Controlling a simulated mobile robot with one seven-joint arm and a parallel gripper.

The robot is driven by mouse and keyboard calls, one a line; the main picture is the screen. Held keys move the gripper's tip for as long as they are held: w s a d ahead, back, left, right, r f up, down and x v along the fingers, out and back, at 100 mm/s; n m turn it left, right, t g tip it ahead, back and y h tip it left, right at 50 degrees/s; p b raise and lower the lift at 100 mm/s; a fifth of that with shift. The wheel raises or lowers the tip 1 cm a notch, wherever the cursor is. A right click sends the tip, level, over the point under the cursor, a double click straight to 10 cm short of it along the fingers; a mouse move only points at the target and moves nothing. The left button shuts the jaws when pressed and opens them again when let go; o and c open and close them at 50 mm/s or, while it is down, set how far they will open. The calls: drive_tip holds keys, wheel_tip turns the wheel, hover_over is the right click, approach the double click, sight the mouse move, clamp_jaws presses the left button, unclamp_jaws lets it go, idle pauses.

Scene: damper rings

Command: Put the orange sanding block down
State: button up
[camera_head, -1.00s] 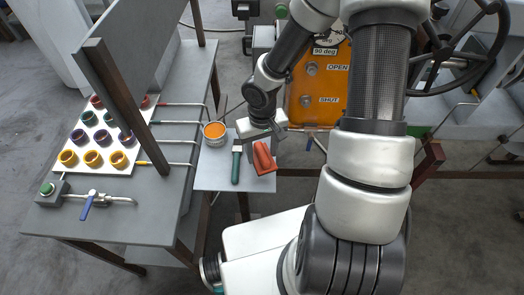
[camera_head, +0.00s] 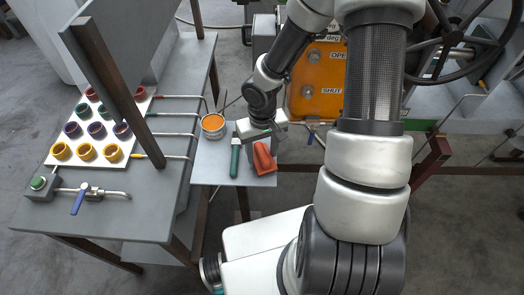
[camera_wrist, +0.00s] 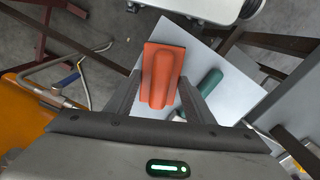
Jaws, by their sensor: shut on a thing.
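The orange sanding block (camera_head: 263,158) is at the right part of a small grey shelf (camera_head: 208,174) in the head view. In the wrist view the block (camera_wrist: 160,77) lies between the two fingers, over the pale shelf surface. My gripper (camera_head: 262,136) is shut on the block; its fingertips (camera_wrist: 161,92) press from both sides in the wrist view. I cannot tell whether the block touches the shelf or hangs just above it.
A green-handled tool (camera_head: 235,158) lies just left of the block. A tin of orange paint (camera_head: 213,124) stands at the shelf's back left. A grey table with several paint cups (camera_head: 86,152) is at left. An orange panel (camera_head: 318,85) stands behind. The shelf's front left is bare.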

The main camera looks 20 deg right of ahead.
drive_tip(key=shift+f+b, duration=0.35)
drive_tip(key=shift+f, duration=0.15)
drive_tip(key=shift+f+b, duration=0.3)
drive_tip(key=shift+b, duration=0.05)
drive_tip(key=o, duration=1)
drive_tip(key=shift+o, duration=0.2)
wheel_tip(320, 180, up, 18)
drive_tip(key=p, duration=0.4)
drive_tip(key=shift+f, duration=0.25)
clamp_jaws()
